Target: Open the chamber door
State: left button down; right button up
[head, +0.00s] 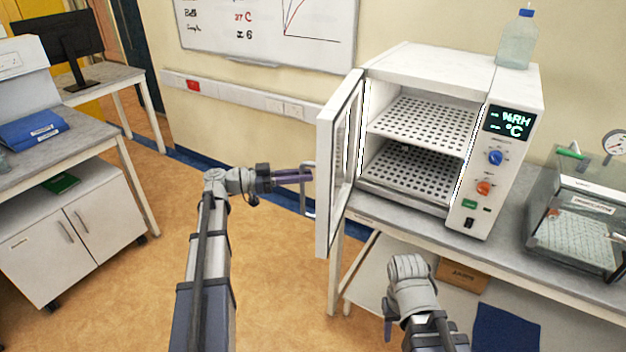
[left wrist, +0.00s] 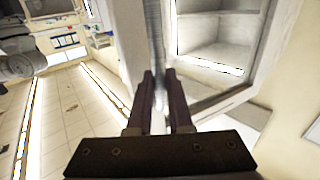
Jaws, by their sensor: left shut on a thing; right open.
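The chamber (head: 430,130) is a white box on the bench with two perforated shelves inside. Its glazed door (head: 338,165) stands wide open, swung out to the left, so the shelves are in plain sight. The door handle (head: 309,190) is a grey bar on the door's outer face. My left gripper (head: 308,175) is at the handle and shut on it. In the left wrist view the dark fingers (left wrist: 160,100) close around the handle bar (left wrist: 157,70). My right gripper (head: 388,325) is low in front of the bench, empty and away from the chamber; its fingers are partly hidden.
A clear bottle with a blue cap (head: 517,42) stands on the chamber top. A transparent vacuum box (head: 580,220) with a gauge is at the right on the bench (head: 500,240). A cardboard box (head: 462,275) sits on the lower shelf. The floor (head: 270,270) beside my left arm is clear.

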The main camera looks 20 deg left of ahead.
pick_arm(q)
jog(key=shift+w+a, duration=0.25)
jog(key=shift+a, duration=0.65)
jog(key=shift+w+a, duration=0.25)
jog(key=shift+a, duration=0.6)
jog(key=shift+w+a, duration=0.25)
jog(key=shift+a, duration=0.65)
jog(key=c, duration=0.8)
grip_release()
jog(key=shift+w+d, duration=0.1)
jog(key=shift+c, duration=0.2)
jog(key=v, duration=0.8)
